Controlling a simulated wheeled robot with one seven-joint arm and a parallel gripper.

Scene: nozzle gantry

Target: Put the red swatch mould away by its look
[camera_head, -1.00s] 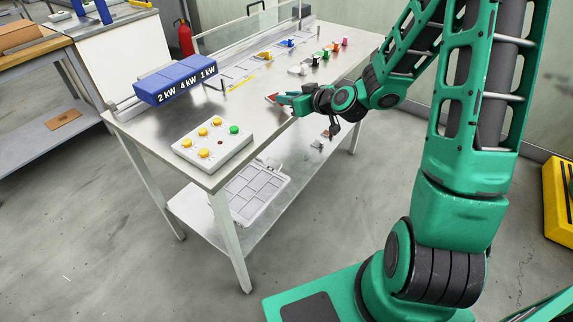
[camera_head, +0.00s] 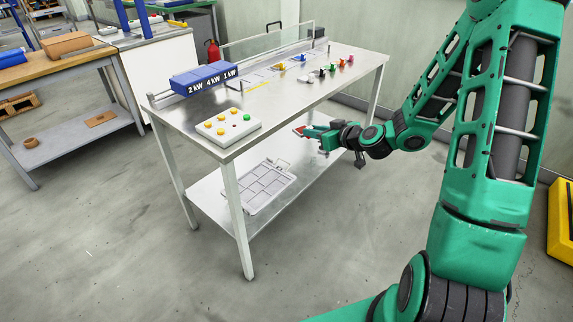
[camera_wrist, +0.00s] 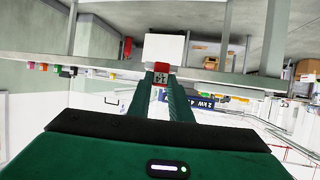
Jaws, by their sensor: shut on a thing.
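The red swatch mould (camera_wrist: 161,68) is a small red block with a white label that seems to read 14, upside down in the wrist view. My gripper (camera_wrist: 161,80) is shut on it, one green finger on each side. In the head view my gripper (camera_head: 305,131) is in front of the table's long front edge, with the red mould (camera_head: 298,131) at its tip. A grey tray (camera_head: 251,209) with several rectangular compartments lies on the lower shelf. Its compartments look empty, and any markings in them are too small to read.
The steel table (camera_head: 275,105) carries a white button box (camera_head: 227,126), a blue block (camera_head: 203,80) marked 2 kW, 4 kW, 1 kW, and several small coloured pieces (camera_head: 333,68). A wooden bench (camera_head: 65,60) stands left. The floor before the table is clear.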

